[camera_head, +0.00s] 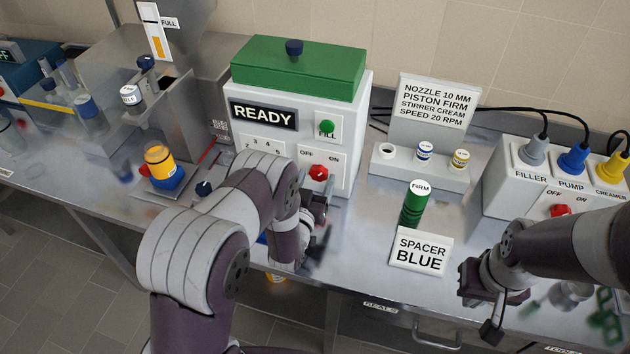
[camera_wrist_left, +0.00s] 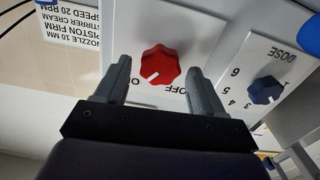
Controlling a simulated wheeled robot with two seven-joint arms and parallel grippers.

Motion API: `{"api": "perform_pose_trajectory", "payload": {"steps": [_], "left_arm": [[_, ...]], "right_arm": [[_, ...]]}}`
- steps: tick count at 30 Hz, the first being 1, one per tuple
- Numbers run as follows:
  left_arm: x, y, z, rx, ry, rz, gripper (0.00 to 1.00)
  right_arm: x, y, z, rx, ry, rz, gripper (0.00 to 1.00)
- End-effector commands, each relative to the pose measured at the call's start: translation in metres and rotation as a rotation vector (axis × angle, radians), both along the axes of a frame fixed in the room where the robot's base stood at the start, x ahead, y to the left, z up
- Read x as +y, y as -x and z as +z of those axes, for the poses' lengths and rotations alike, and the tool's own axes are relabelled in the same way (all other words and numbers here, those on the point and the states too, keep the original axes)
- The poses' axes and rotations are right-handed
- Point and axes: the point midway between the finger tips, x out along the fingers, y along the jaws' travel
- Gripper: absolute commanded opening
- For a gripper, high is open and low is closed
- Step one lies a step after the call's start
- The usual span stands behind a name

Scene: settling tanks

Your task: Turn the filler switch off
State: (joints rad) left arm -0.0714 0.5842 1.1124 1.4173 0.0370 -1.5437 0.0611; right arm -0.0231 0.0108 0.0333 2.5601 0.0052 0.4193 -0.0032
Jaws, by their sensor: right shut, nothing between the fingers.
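The filler is a white box (camera_head: 353,118) with a green top and a READY display. Its red rotary switch (camera_head: 318,172) sits low on the front under OFF and ON labels. In the left wrist view the red switch (camera_wrist_left: 160,66) shows close up, its white mark pointing towards ON. My left gripper (camera_wrist_left: 157,85) is open, with its fingers on either side of the switch; I cannot tell if they touch it. In the head view the left gripper (camera_head: 318,212) is just below the switch, partly hidden by my arm. My right gripper (camera_head: 492,328) is shut and empty at the front right.
A blue dose dial (camera_wrist_left: 265,90) is beside the switch. A green FIRM cylinder (camera_head: 414,205) and a SPACER BLUE sign (camera_head: 421,250) stand right of the filler. A power box (camera_head: 510,180) with plugs and another red switch (camera_head: 560,211) is further right.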

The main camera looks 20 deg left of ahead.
Motion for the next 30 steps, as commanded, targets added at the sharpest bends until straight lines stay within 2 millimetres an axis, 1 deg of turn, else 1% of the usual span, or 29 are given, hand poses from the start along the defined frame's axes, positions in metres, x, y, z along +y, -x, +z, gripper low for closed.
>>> {"api": "perform_pose_trajectory", "payload": {"steps": [1, 2, 3, 4, 11, 17, 23, 30], "left_arm": [[0.000, 0.000, 0.000, 0.000, 0.000, 0.000, 0.50], [0.000, 0.000, 0.000, 0.000, 0.000, 0.000, 0.41], [0.000, 0.000, 0.000, 0.000, 0.000, 0.000, 0.28], [0.000, 0.000, 0.000, 0.000, 0.000, 0.000, 0.18], [0.000, 0.000, 0.000, 0.000, 0.010, 0.000, 0.17], [0.000, 0.000, -0.002, 0.004, 0.074, 0.000, 0.17], [0.000, 0.001, -0.003, 0.009, 0.217, 0.000, 0.17], [0.001, 0.001, -0.003, 0.017, 0.442, 0.001, 0.17]], "right_arm": [[0.000, 0.000, 0.000, 0.000, 0.000, 0.000, 0.00], [0.000, 0.000, 0.000, 0.000, 0.000, 0.000, 0.00], [0.000, 0.000, 0.000, 0.000, 0.000, 0.000, 0.00], [0.000, 0.000, 0.000, 0.000, 0.000, 0.000, 0.00], [0.000, 0.000, -0.001, 0.000, 0.000, 0.000, 0.00], [0.000, 0.000, -0.005, 0.000, 0.000, 0.000, 0.00], [0.000, 0.000, -0.012, 0.000, 0.000, 0.000, 0.00], [0.000, 0.000, -0.022, 0.000, 0.000, 0.000, 0.00]]}}
